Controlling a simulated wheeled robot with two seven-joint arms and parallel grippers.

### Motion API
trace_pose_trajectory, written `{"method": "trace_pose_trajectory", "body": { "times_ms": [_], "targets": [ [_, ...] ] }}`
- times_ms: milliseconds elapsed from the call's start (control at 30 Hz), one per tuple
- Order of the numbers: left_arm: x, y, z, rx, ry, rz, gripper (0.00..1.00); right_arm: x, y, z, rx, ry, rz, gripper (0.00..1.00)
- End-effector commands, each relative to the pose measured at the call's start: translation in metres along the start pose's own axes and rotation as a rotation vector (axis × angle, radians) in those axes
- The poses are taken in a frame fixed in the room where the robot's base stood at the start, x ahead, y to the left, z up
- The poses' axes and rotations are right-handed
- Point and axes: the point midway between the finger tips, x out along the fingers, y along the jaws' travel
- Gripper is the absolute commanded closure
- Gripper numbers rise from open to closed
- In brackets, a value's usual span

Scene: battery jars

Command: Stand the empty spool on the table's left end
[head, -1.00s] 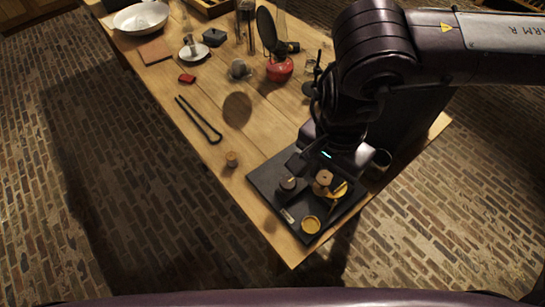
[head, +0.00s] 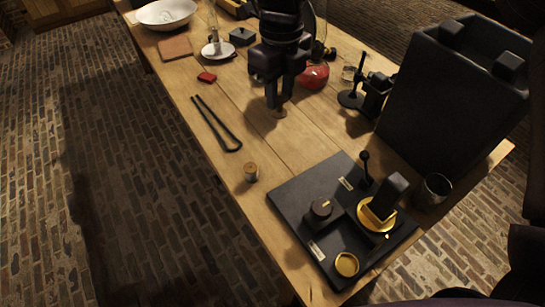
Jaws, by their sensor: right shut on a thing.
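My right gripper (head: 278,98) points down over the middle of the table (head: 215,92), with its fingers shut on the spool (head: 279,112). Only a small tan, round part of the spool shows below the fingertips; the rest is hidden by the gripper. I cannot tell whether it touches the tabletop. The table's left end, at the upper left, has a white bowl (head: 167,13) and a brown flat square (head: 175,47). My left gripper is not in view.
Black tongs (head: 215,125) and a cork-like cylinder (head: 250,172) lie along the left edge. A black board (head: 290,200) with a brass disc holder stands at the near end. A red-filled flask (head: 314,76) and a tall black box (head: 450,95) are on the right.

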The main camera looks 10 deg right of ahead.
Motion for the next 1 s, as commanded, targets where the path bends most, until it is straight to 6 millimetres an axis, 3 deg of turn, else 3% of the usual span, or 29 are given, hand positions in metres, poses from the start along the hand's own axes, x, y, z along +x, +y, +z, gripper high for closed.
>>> {"method": "trace_pose_trajectory", "body": {
  "times_ms": [100, 400, 1000],
  "targets": [
    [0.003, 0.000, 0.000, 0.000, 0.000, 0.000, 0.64, 0.035, 0.000, -0.002, -0.003, 0.006, 0.002, 0.92],
    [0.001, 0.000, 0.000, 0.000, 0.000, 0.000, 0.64, 0.110, 0.001, -0.001, -0.004, 0.005, 0.002, 0.92],
    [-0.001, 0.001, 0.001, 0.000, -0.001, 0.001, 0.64, 0.175, 0.000, 0.000, -0.005, 0.001, 0.000, 0.92]
  ]
}}
